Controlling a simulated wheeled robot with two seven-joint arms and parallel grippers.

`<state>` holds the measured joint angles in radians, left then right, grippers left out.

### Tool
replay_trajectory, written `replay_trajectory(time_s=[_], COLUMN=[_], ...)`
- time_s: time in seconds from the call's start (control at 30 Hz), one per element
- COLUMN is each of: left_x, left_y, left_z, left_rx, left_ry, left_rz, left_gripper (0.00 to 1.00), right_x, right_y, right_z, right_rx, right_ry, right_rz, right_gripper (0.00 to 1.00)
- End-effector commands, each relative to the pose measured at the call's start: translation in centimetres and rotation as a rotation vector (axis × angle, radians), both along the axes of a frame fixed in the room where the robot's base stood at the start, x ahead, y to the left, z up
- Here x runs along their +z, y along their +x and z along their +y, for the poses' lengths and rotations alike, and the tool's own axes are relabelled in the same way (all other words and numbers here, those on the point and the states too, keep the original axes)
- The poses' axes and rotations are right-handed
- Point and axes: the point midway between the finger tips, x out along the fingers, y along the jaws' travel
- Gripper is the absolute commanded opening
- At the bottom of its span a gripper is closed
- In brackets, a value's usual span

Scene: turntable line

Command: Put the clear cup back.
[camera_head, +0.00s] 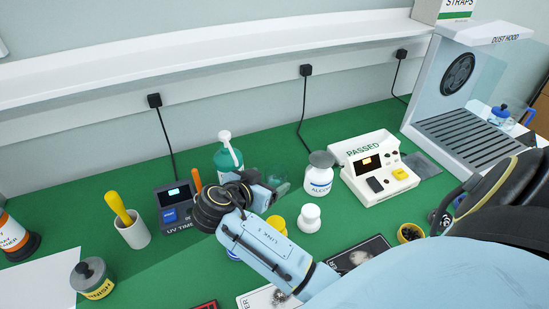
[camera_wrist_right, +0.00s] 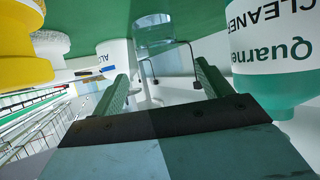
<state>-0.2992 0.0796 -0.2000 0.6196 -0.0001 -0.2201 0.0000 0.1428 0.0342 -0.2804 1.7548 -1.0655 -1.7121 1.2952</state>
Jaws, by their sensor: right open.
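The clear cup (camera_head: 279,183) stands on the green mat, just right of my right gripper (camera_head: 262,187) in the head view and partly hidden behind it. In the right wrist view the clear cup (camera_wrist_right: 154,32) shows beyond the tips of my right gripper (camera_wrist_right: 163,82), in line with the gap between the fingers. The fingers are spread apart with nothing between them. My left gripper is in neither view.
A green cleaner bottle (camera_head: 228,157) stands close behind my right gripper; it fills the right of the wrist view (camera_wrist_right: 275,50). An alcohol bottle (camera_head: 319,178), a white bottle (camera_head: 309,218) and a passed-label device (camera_head: 378,185) stand to the right. A UV timer (camera_head: 172,212) is left.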

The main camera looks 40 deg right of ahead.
Motion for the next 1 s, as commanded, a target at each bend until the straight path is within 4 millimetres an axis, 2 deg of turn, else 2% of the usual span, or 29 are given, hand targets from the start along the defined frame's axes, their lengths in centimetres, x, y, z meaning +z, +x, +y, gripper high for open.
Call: replay_trajectory(time_s=[0.1, 0.33, 0.5, 1.0], left_x=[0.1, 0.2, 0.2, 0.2], left_y=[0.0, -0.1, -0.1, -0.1], left_z=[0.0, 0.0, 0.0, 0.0], left_rx=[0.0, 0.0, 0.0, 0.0], left_ry=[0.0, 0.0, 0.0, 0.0], left_rz=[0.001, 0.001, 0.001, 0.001], left_gripper=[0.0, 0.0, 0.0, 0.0], right_x=[1.2, 2.7, 3.0, 3.0], right_y=[-0.7, -1.5, -1.8, -1.8], right_z=[2.4, 5.3, 5.9, 5.9], right_rx=[0.001, 0.0, -0.002, -0.001], right_ry=[0.005, 0.002, -0.001, -0.001], right_rz=[-0.001, -0.002, 0.0, -0.001], right_gripper=[0.78, 0.78, 0.78, 0.78])
